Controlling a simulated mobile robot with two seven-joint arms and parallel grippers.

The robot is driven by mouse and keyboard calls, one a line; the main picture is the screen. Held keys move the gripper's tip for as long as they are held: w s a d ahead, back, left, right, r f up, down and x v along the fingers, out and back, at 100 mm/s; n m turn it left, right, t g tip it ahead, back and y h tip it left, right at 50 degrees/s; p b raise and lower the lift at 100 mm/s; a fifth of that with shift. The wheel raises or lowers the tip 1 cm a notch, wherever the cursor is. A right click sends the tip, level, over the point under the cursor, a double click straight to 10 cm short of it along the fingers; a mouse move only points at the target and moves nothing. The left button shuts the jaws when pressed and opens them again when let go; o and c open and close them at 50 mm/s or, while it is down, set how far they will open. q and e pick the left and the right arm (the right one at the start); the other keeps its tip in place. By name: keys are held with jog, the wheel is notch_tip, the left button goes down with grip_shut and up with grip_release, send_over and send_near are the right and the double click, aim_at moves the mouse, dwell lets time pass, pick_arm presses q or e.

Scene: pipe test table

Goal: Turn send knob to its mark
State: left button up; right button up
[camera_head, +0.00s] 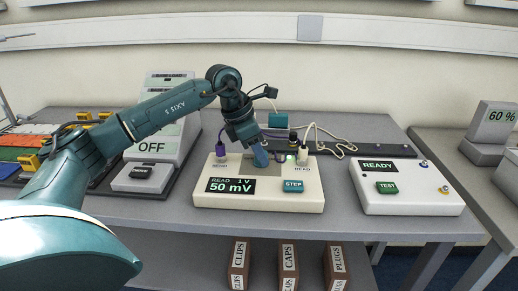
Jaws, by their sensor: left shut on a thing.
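The cream test box (300,198) stands on the grey table, its display reading "READ 1 V" and "50 mV". My left gripper (261,158) reaches down to the top of this box, between the purple plug (220,149) at the left and the pale plug (302,155) at the right. It is shut on the send knob, which its fingers hide. The knob's mark and pointer cannot be made out. My right gripper is not in view.
A white READY box (410,198) stands to the right, an OFF unit (152,148) to the left. Cables loop behind. Labelled boxes (288,265) stand below.

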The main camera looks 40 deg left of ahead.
pick_arm(q)
jog(key=shift+m, duration=0.6)
jog(key=o, duration=1)
jog(key=shift+c, duration=0.2)
jog(key=v, duration=1.3)
jog(key=shift+w+a+r+p, duration=0.15)
jog(key=shift+w+a+p, duration=0.1)
jog(key=shift+p, duration=0.15)
